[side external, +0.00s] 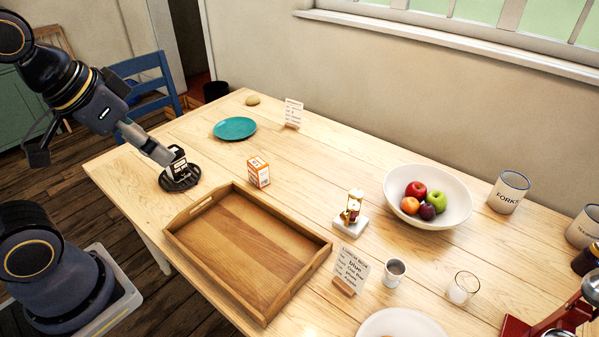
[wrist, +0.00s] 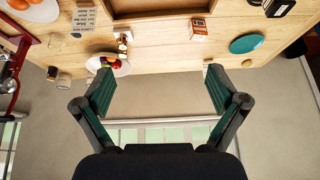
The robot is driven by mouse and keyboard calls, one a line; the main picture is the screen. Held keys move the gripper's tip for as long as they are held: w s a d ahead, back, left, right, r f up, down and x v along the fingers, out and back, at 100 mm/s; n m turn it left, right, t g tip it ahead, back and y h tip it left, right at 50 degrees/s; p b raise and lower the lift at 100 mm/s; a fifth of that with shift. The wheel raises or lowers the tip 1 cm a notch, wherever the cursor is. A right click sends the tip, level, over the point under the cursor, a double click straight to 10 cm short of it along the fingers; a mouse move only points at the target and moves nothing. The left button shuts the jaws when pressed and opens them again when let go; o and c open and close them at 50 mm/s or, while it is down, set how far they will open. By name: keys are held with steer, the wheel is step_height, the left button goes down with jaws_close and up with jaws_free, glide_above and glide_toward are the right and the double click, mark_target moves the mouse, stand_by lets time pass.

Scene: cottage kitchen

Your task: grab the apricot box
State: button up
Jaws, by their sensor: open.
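The apricot box (side external: 258,172), a small orange-and-white carton, stands upright on the table just behind the wooden tray. It also shows upside down near the top of the wrist view (wrist: 198,29), where its print is too small to read. My gripper (side external: 160,155) reaches in from the left in the side view, left of the box and apart from it. In the wrist view my gripper (wrist: 157,90) has its two fingers spread wide, with nothing between them.
The wooden tray (side external: 318,262) lies in front. A teal plate (side external: 235,128) is behind, and a small gold-and-white item (side external: 352,207) and fruit bowl (side external: 455,205) are right. Bare table surrounds the box.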

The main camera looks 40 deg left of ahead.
steer(key=w+r+m+t, duration=0.2)
steer(key=w+r, duration=0.3)
steer(key=m+g, duration=0.2)
glide_above(256, 162)
steer(key=s+d, duration=0.3)
steer(key=d, duration=0.1)
step_height(256, 162, down, 16)
steer(key=a+f, duration=0.1)
steer(key=f, duration=0.5)
steer(key=w+a+f+n+g, duration=0.1)
steer(key=f, duration=0.5)
steer(key=w+a+f+n+h, duration=0.1)
steer(key=a+f, duration=0.1)
steer(key=f, duration=0.5)
steer(key=shift+a, duration=0.1)
steer(key=shift+x, duration=3.15)
steer(key=shift+s, duration=0.15)
steer(key=c, duration=1.4)
steer(key=shift+o, duration=0.2)
